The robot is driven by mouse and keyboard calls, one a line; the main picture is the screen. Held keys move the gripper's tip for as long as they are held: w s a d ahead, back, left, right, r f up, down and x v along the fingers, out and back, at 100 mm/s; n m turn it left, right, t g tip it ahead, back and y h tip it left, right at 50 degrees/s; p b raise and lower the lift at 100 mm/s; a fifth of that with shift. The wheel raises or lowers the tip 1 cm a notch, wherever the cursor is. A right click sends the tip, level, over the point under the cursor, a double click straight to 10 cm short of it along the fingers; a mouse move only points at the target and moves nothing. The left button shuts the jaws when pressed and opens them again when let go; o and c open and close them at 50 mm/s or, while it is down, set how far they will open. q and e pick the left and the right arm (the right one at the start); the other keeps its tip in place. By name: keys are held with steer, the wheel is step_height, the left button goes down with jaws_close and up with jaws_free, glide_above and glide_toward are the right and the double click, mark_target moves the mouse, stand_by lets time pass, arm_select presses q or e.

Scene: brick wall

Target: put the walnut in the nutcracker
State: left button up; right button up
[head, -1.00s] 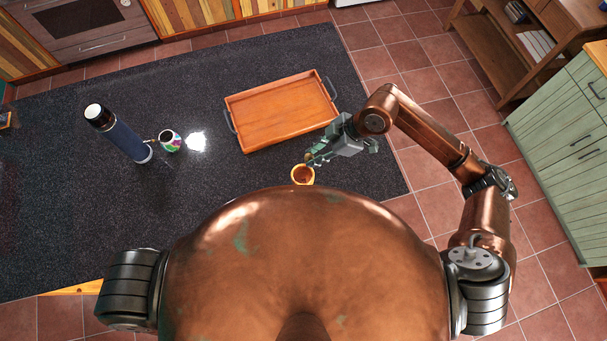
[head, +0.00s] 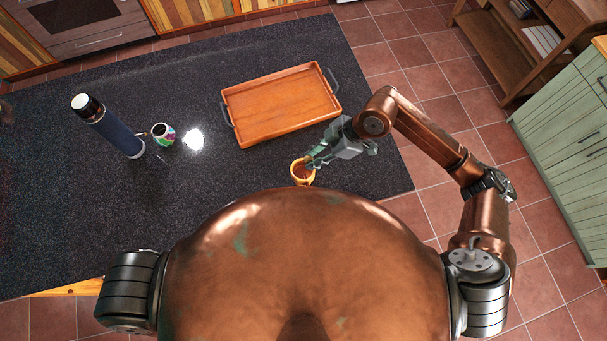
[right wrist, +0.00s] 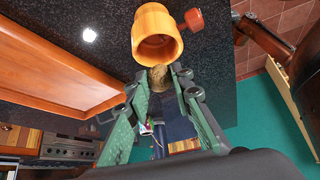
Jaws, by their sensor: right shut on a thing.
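The nutcracker is an orange wooden cup (head: 301,179) with a side screw knob, on the dark counter just in front of my body. It also shows in the right wrist view (right wrist: 152,22), its round mouth facing my gripper. My right gripper (head: 311,163) reaches in from the right, fingertips at the cup's rim. In the right wrist view the brown walnut (right wrist: 160,78) is held between the green fingertips (right wrist: 161,82), just beside the mouth; I cannot tell whether any of it is inside. My left gripper is not in view.
A wooden tray (head: 282,107) with dark handles lies behind the nutcracker. A blue flask (head: 115,133) and a small colourful mug (head: 163,134) stand at the left. The counter between mug and nutcracker is clear.

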steer(key=o, duration=0.8)
steer(key=shift+o, duration=0.2)
steer(key=shift+d+r, duration=0.15)
steer(key=shift+r, duration=0.05)
steer(key=v, duration=1.1)
steer(key=shift+r, duration=0.3)
steer(key=shift+d, duration=0.1)
